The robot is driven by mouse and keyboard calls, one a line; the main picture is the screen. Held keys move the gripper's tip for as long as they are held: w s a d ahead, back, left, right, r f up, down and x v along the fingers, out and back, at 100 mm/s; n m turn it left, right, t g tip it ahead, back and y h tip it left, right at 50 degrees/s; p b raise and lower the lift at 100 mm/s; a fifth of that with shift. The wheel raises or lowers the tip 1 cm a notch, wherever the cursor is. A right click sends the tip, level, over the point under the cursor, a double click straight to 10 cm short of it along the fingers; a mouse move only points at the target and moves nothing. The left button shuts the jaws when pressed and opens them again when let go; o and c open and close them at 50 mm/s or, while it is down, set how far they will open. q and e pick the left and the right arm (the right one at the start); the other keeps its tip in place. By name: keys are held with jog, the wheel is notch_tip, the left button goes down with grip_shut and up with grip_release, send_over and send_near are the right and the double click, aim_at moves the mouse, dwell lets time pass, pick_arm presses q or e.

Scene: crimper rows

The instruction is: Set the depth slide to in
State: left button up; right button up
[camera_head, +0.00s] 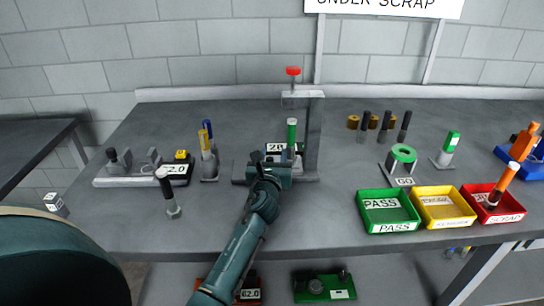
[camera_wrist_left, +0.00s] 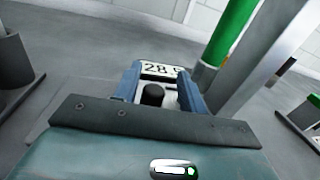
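The crimper press stands at the middle of the bench, with a grey upright column (camera_head: 314,140), a red knob on top (camera_head: 293,71) and a green-tipped cylinder (camera_head: 292,132) under its arm. A white display (camera_head: 279,148) on it starts with "28"; it also shows in the left wrist view (camera_wrist_left: 161,69), its last digit partly covered. My left gripper (camera_head: 270,165) is low at the press's front. In the left wrist view its blue fingers (camera_wrist_left: 158,92) stand apart, one on each side of a black knob (camera_wrist_left: 153,95), apparently with gaps. I cannot tell which part is the depth slide. My right gripper is not in view.
Green (camera_head: 388,212), yellow (camera_head: 441,208) and red (camera_head: 495,203) trays stand at the front right. A dark-handled upright tool (camera_head: 168,195) and another device with a display (camera_head: 175,169) are at the left. The green cylinder and column stand close right of my left gripper.

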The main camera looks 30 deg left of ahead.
pick_arm(q)
jog(key=shift+a, duration=0.1)
jog(key=shift+s, duration=0.2)
jog(key=v, duration=1.2)
jog(key=shift+f, duration=0.1)
jog(key=shift+s+d, duration=0.25)
jog(key=shift+s, duration=0.1)
